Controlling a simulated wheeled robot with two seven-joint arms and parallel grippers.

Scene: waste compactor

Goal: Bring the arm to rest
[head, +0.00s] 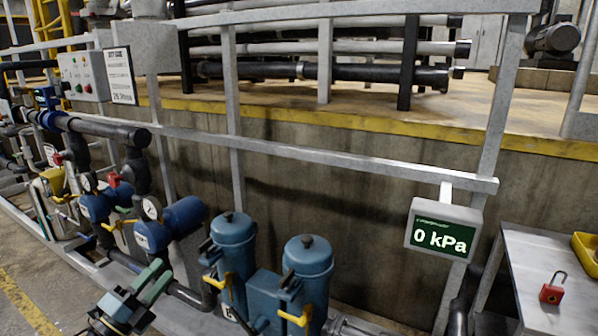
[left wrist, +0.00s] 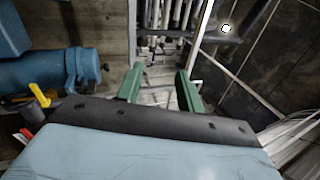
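My left gripper (head: 157,276) shows at the bottom left of the head view, in front of the pipework and left of the blue canisters. In the left wrist view its two green fingers (left wrist: 160,72) stand apart with nothing between them. The gripper is open and empty. My right gripper is in neither view.
Two blue canisters (head: 307,268) with yellow levers stand near the left gripper. Blue valves with gauges (head: 152,208) line the pipe run. A display (head: 443,231) reads 0 kPa. A red padlock (head: 552,291) lies on a metal table (head: 535,257) at right. Grey railings (head: 330,160) cross behind.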

